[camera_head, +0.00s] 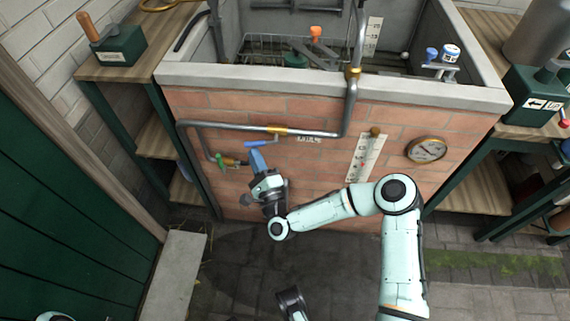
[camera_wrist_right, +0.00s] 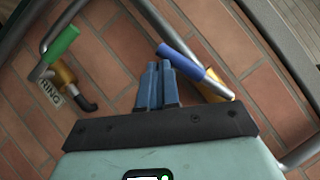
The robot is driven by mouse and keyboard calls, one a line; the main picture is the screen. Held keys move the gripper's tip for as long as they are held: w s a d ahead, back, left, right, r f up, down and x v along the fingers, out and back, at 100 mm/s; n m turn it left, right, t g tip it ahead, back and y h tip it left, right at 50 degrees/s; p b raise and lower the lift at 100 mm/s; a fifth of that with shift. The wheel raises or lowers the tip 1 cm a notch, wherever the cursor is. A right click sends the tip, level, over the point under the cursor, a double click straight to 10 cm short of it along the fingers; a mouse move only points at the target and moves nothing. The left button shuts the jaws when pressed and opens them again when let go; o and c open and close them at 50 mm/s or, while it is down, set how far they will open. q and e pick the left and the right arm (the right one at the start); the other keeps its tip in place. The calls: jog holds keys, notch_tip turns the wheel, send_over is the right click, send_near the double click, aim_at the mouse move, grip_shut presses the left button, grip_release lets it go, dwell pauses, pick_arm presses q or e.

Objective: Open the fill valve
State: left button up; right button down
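A blue-handled valve (camera_head: 252,144) hangs below a brass fitting (camera_head: 277,129) on the pipe along the brick front of the trough. Its blue lever (camera_wrist_right: 181,55) also shows in the right wrist view, just right of my fingertips. A green-handled valve (camera_head: 221,161) sits lower left; its green lever (camera_wrist_right: 60,44) is at upper left in the wrist view.
The grey pipe (camera_head: 205,124) bends around the valves and rises to the trough rim (camera_head: 230,83). A round gauge (camera_head: 426,150) and a white scale plate (camera_head: 368,157) are on the wall to the right. Wooden shelves flank the trough. The paving in front is open.

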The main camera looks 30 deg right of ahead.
jog(key=shift+w+a+r+m+h, duration=0.2)
jog(key=shift+a+r+m+h, duration=0.1)
jog(key=shift+r+m, duration=0.15)
jog(key=shift+w+a+r+m+h, duration=0.15)
jog(key=shift+r+m+h, duration=0.2)
jog(key=shift+m, duration=0.1)
jog(key=shift+r+y, duration=0.1)
jog(key=shift+y, duration=0.15)
